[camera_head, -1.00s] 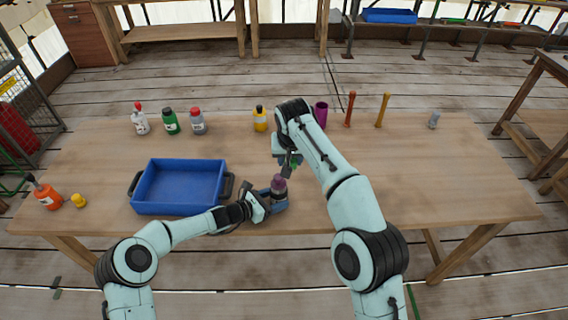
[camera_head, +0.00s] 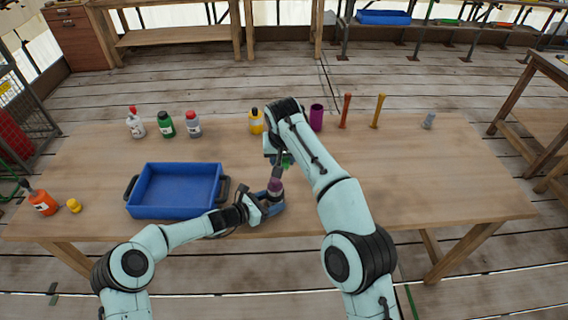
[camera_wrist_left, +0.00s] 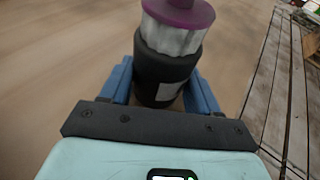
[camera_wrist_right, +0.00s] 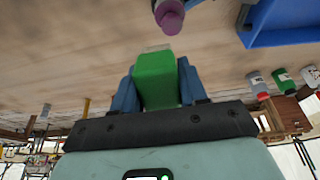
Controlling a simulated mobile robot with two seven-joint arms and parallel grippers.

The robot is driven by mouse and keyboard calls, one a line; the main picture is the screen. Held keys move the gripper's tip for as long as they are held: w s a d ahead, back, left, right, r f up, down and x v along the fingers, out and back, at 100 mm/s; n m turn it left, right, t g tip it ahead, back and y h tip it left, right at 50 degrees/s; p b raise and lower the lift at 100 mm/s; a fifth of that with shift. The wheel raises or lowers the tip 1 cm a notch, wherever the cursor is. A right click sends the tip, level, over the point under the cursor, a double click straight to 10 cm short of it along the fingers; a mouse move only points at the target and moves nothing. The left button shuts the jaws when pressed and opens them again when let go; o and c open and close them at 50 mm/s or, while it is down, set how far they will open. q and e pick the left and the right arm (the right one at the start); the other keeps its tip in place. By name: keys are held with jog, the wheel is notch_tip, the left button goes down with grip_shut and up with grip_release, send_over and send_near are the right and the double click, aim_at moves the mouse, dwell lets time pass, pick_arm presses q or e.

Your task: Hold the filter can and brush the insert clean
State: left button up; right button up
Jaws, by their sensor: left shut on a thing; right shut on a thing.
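The filter can is a black cylinder with a pale label, seen best in the left wrist view (camera_wrist_left: 165,78). A whitish ribbed insert (camera_wrist_left: 172,38) with a purple top (camera_wrist_left: 180,12) sticks up out of it. My left gripper (camera_head: 268,199) is shut around the can near the table's front edge. The purple top also shows in the head view (camera_head: 275,186). My right gripper (camera_wrist_right: 157,88) is shut on a green block, the brush (camera_wrist_right: 156,77), with a pale strip at its far end. It is just above the can in the head view, apart from the purple top in the right wrist view.
A blue tray (camera_head: 133,206) stands left of the can. Several bottles line the back left, with a yellow one (camera_head: 256,121) nearer the middle. A purple cup (camera_head: 316,117) and two upright sticks stand behind my right arm. The table's right side is mostly clear.

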aim_at(272, 180)
jog(key=shift+w+a+f, duration=0.1)
jog(key=shift+a+f, duration=0.25)
jog(key=shift+a, duration=0.3)
jog(key=shift+a+f, duration=0.3)
jog(key=shift+a, duration=0.3)
jog(key=shift+d+f, duration=0.1)
jog(key=shift+f, duration=1.55)
jog(key=shift+f, duration=0.8)
jog(key=shift+w+a, duration=0.3)
jog(key=shift+a, duration=0.1)
jog(key=shift+s+d+r, duration=0.1)
jog(key=shift+s+d, duration=0.65)
jog(key=shift+d, duration=0.05)
jog(key=shift+w+a, duration=0.75)
jog(key=shift+a, duration=0.05)
